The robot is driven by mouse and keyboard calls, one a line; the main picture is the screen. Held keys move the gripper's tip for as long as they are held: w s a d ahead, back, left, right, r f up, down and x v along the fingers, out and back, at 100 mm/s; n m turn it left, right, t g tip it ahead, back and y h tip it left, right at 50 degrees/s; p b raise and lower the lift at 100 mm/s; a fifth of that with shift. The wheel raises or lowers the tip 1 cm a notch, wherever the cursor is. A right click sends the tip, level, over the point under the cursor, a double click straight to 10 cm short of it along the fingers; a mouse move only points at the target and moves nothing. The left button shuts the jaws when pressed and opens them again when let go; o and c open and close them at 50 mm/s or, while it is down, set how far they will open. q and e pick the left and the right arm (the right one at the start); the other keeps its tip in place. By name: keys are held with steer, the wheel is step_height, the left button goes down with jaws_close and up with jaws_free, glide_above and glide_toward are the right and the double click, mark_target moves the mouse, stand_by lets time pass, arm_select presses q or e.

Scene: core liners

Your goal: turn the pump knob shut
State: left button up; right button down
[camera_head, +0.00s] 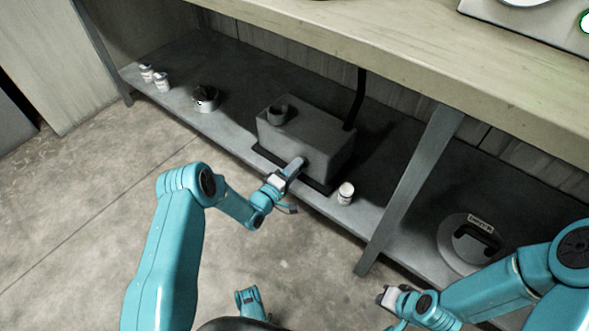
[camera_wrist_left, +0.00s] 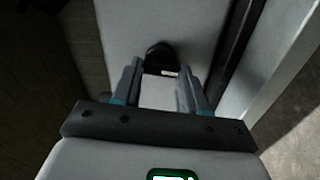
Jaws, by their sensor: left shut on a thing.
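The pump is a grey box (camera_head: 325,143) with a short round cup-like part on top, standing on a dark base on the low shelf. Its dark knob (camera_wrist_left: 160,56) shows in the left wrist view on the pale pump face, between the tips of my fingers. My left gripper (camera_head: 297,166) is at the front face of the pump and shut on the knob; it also shows in the left wrist view (camera_wrist_left: 160,78). The gripper hides the knob in the head view. My right gripper (camera_head: 386,297) hangs low over the floor, away from the pump; its jaw opening is unclear.
A white jar (camera_head: 346,193) stands close right of the pump. A dark-topped pot (camera_head: 205,98) and two small white jars stand left. A shelf post (camera_head: 412,187) and a round lidded thing (camera_head: 462,258) are right. The wooden bench top (camera_head: 400,62) overhangs the shelf.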

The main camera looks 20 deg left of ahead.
arm_select(q)
steer(key=shift+a+n, duration=0.1)
steer(key=shift+n, duration=0.5)
steer(key=o, duration=1.1)
steer(key=shift+c, duration=0.2)
steer(key=shift+s, duration=0.15)
